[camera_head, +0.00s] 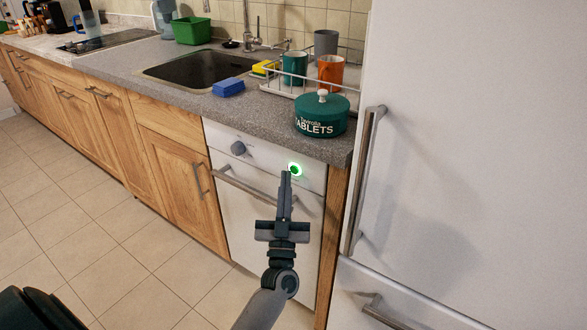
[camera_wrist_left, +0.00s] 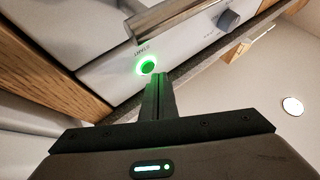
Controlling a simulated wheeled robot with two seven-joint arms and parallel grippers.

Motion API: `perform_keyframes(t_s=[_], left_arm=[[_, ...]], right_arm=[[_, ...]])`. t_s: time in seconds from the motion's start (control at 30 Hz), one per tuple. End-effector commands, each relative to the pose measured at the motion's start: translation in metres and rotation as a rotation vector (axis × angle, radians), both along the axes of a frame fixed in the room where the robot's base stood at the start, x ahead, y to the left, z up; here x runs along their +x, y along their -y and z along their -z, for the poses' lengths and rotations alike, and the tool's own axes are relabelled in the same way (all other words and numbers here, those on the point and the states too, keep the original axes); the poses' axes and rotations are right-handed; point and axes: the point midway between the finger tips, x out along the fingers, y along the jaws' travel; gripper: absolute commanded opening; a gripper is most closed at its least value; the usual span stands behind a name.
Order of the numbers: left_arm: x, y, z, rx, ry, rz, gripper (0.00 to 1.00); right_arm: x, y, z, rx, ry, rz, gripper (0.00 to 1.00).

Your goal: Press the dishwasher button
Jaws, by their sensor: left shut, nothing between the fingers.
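The white dishwasher (camera_head: 255,212) stands under the counter, with a grey knob (camera_head: 238,148) and a bar handle on its front. Its round button (camera_head: 295,169) is ringed in glowing green at the upper right of the panel. The button also shows in the left wrist view (camera_wrist_left: 147,66). My left gripper (camera_head: 286,174) is shut and empty, its fingertips just below the button in the head view. In the left wrist view the fingertips (camera_wrist_left: 157,76) overlap the button's lower right edge. I cannot tell whether they touch it. My right gripper is not in view.
A large white fridge (camera_head: 480,120) with a long handle stands close on the right. A green tablets tin (camera_head: 321,115) sits on the counter above the dishwasher. Behind it, a dish rack (camera_head: 268,87) holds cups. Tiled floor (camera_head: 130,285) is clear at left.

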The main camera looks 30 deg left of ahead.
Motion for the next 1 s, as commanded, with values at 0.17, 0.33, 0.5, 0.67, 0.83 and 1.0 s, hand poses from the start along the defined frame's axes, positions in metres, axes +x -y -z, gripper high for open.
perform_keyframes(t_s=[0.17, 0.33, 0.5, 0.67, 0.83, 1.0], left_arm=[[-0.002, 0.0, 0.0, 0.0, 0.0, 0.0, 0.0], [-0.001, 0.0, 0.0, 0.0, 0.0, 0.0, 0.0], [-0.005, 0.0, -0.001, 0.0, -0.001, 0.0, 0.0], [-0.016, -0.001, -0.001, 0.0, -0.002, 0.0, 0.0], [-0.03, -0.002, -0.001, 0.0, -0.002, 0.0, 0.0], [-0.044, -0.003, -0.001, 0.0, -0.001, -0.001, 0.0]], right_arm=[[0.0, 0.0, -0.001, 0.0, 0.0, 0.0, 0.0], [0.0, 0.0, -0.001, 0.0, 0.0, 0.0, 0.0], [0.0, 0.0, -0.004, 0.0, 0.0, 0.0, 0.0], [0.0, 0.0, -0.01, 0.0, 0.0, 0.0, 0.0], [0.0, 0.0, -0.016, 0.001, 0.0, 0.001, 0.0], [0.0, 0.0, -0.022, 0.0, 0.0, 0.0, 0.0]])
